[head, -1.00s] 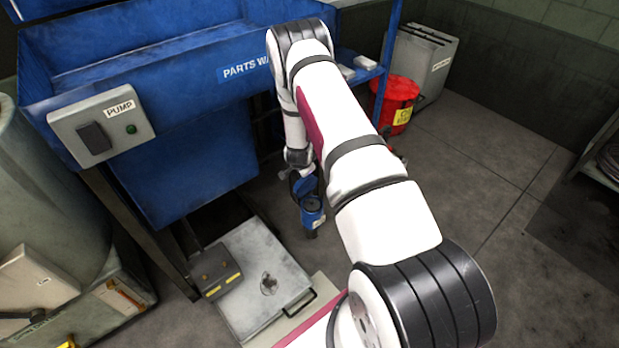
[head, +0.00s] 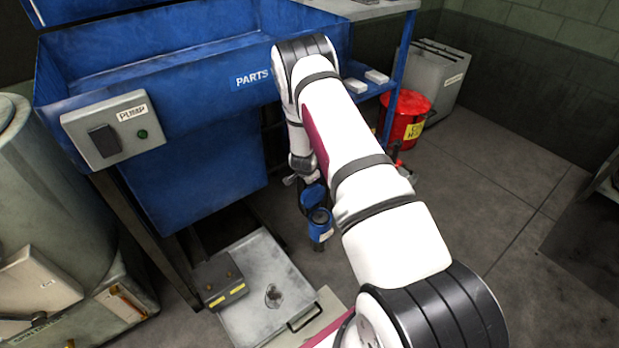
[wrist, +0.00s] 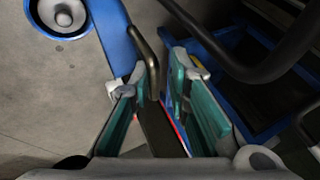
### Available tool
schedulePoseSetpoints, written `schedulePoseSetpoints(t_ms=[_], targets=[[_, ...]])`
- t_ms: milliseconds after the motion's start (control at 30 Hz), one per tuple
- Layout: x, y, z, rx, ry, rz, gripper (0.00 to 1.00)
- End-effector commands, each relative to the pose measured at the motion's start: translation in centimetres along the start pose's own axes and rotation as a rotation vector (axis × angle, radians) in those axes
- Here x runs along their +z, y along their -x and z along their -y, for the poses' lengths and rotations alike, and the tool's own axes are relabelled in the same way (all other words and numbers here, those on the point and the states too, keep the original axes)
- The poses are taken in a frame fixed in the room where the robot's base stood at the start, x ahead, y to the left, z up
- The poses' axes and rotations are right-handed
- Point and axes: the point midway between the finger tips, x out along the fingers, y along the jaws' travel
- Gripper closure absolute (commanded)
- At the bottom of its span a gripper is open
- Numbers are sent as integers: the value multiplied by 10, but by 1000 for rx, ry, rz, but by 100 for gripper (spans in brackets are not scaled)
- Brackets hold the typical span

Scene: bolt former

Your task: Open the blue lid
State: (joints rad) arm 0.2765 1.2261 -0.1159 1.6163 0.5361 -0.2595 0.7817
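My gripper (wrist: 155,77) is open in the wrist view, with teal-padded fingers apart. A thin bent metal bar (wrist: 144,50) shows in the gap between the fingers; I cannot tell whether either finger touches it. To its left are a blue strip (wrist: 117,38) and a blue ring around a grey round piece (wrist: 62,16). In the head view, a small blue object (head: 320,226) is below the end of my arm, and the fingers are not clear there. A blue panel (head: 85,10) stands behind the blue washer tub. I cannot tell for certain which blue part is the lid.
The blue parts washer (head: 190,130) carries a pump switch box (head: 115,128). A metal floor plate (head: 245,318) with a pedal box (head: 219,281) lies below. A red bin (head: 405,118) stands behind, and a grey drum (head: 50,200) at left. Floor at right is clear.

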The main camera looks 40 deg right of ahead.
Motion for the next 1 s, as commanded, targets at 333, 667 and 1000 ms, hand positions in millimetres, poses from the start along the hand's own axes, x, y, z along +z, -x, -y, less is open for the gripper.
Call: schedulePoseSetpoints(t_ms=[333,667,1000], targets=[[-9,-2,-3,2,-2,-14,72],[-9,18,0,-1,-2,-13,72],[-3,85,-1,1,0,-4,72]])
